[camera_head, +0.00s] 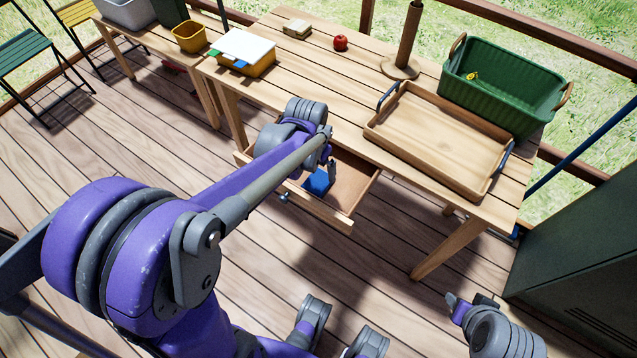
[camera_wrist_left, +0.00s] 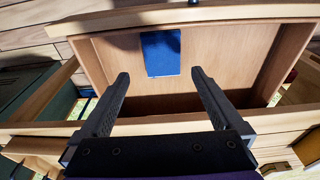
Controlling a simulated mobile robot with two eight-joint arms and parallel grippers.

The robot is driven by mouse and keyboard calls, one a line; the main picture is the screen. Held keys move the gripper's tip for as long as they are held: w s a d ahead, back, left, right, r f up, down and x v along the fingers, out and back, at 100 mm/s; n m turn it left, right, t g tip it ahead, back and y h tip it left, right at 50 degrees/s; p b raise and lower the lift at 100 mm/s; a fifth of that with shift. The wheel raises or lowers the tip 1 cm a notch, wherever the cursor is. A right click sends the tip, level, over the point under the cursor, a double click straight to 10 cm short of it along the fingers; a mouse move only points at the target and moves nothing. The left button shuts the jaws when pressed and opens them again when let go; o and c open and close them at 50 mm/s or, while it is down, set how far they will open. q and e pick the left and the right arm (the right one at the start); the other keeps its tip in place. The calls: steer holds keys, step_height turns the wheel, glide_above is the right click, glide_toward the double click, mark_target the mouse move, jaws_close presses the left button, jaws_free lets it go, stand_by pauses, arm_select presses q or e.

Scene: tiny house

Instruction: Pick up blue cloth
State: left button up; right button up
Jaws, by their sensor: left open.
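The blue cloth (camera_head: 318,182) lies flat inside the open drawer (camera_head: 352,187) of the wooden table. In the left wrist view the cloth (camera_wrist_left: 160,53) is a blue rectangle on the drawer's bare bottom. My left gripper (camera_wrist_left: 160,73) is open and empty, its two fingers pointing at the drawer with the cloth between and beyond their tips. In the head view my left gripper (camera_head: 331,170) is mostly hidden behind its own wrist, over the drawer. My right gripper (camera_head: 468,303) is low at the bottom right, away from the drawer; its jaws are unclear.
The tabletop holds a wooden tray (camera_head: 395,148), a green basket (camera_head: 500,95), a red apple (camera_head: 340,42), a brown post-like stand (camera_head: 403,60) and a white-topped box (camera_head: 247,50). A dark green cabinet (camera_head: 585,255) stands at right. Floor before the drawer is clear.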

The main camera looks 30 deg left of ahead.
mark_target(318, 181)
arm_select(q)
steer(key=f, duration=0.2)
steer(key=w+f+b, duration=0.1)
steer(key=f, duration=0.4)
steer(key=shift+w+a+f, duration=0.15)
steer(key=shift+f, duration=0.1)
steer(key=shift+c, duration=0.3)
